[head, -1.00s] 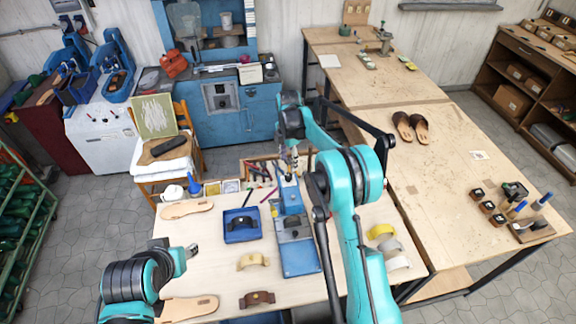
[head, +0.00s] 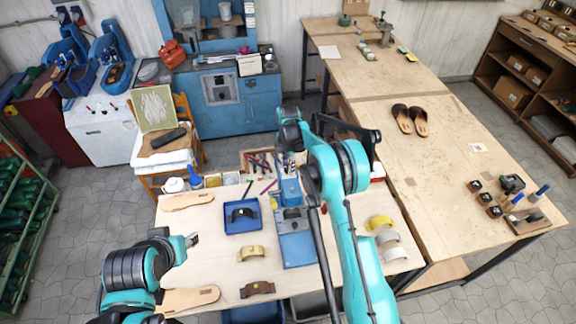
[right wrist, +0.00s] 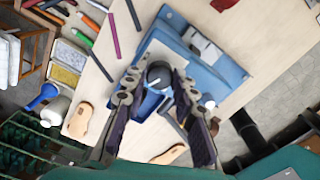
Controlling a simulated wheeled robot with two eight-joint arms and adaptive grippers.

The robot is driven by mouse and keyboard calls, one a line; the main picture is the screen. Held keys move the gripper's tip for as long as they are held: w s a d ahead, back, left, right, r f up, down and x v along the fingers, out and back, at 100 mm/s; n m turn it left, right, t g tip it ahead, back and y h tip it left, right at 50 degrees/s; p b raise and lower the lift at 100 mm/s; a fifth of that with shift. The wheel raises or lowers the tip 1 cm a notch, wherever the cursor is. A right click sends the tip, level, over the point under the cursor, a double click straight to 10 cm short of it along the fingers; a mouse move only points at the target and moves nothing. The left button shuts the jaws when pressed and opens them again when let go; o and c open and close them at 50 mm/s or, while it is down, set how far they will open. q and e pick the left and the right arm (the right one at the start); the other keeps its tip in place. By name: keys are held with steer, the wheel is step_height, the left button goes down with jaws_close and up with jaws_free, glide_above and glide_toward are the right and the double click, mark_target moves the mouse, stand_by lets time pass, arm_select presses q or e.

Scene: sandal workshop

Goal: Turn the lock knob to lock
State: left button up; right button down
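The blue press-like device (head: 296,247) stands on the near pale table. Its blue body also shows in the right wrist view (right wrist: 205,62). A dark round knob (right wrist: 158,75) with a light mark on its face shows there, between the fingers of my right gripper (right wrist: 157,84). The fingers are spread, with a visible gap around the knob; I cannot tell whether either touches it. In the head view my right gripper (head: 290,168) is over the device's far end, and the knob is hidden. My left gripper (head: 192,240) is over the table's left side, too small to read.
A blue tray (head: 242,229) with a dark strap stands left of the device. Tan (head: 250,253) and brown (head: 257,289) straps lie nearer. Pens and a tool box (head: 262,160) are close behind the device. Yellow and pale straps (head: 382,222) lie on the right.

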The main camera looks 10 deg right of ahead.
steer(key=shift+f+m+b, duration=0.2)
steer(key=shift+m+b, duration=0.3)
steer(key=shift+b, duration=0.35)
steer(key=m+b, duration=0.5)
steer(key=b, duration=0.1)
steer(key=m+b, duration=0.2)
steer(key=m, duration=0.1)
steer(key=shift+r+m+b, duration=0.15)
steer(key=shift+m+b, duration=1.1)
steer(key=shift+m, duration=0.85)
steer(key=c, duration=1.2)
jaws_free()
